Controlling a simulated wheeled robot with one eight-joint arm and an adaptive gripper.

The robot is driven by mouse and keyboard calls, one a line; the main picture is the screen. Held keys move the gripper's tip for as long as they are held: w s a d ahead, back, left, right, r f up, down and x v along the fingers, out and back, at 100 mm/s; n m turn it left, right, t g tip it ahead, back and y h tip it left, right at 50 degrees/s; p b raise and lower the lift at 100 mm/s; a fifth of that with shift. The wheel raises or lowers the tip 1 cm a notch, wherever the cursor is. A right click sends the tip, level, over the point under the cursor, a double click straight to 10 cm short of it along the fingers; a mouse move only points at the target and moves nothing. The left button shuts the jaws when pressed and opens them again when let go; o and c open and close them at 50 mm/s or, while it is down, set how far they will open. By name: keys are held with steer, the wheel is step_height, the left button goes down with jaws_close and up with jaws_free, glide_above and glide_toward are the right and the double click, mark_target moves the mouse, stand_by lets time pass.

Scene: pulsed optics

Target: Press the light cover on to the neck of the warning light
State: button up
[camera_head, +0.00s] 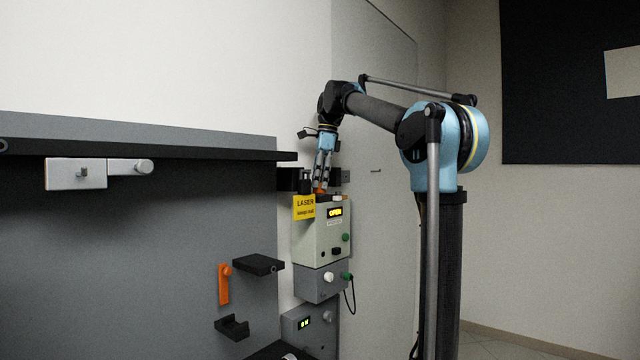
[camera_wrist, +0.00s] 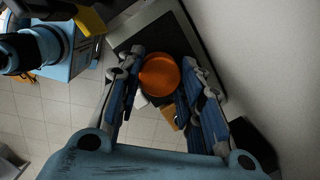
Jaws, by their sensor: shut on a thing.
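The orange light cover (camera_wrist: 160,75) is round and sits between the fingertips of my gripper (camera_wrist: 162,66) in the wrist view. My gripper is shut on it. In the head view my gripper (camera_head: 321,184) points down over the top of the pale control box (camera_head: 318,241), with a small bit of the orange cover (camera_head: 319,190) showing at its tips. The neck of the warning light is hidden under the cover and fingers. I cannot tell whether the cover touches it.
A yellow laser sign (camera_head: 304,207) and a black post (camera_head: 305,182) stand close left of my gripper. The box has a lit display (camera_head: 335,212). A grey box (camera_head: 319,284) is below it. A black shelf (camera_head: 150,149) runs along the left; the wall is close on the right.

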steer(key=shift+f, duration=0.25)
steer(key=o, duration=1.3)
steer(key=shift+f, duration=0.1)
steer(key=shift+o, duration=0.2)
step_height(320, 180, up, 16)
steer(key=d, duration=0.2)
steer(key=shift+w, duration=0.2)
steer(key=shift+s+f, duration=0.1)
steer(key=s+d, duration=0.3)
steer(key=s, duration=1)
steer(key=shift+s+d, duration=0.15)
steer(key=shift+s, duration=0.05)
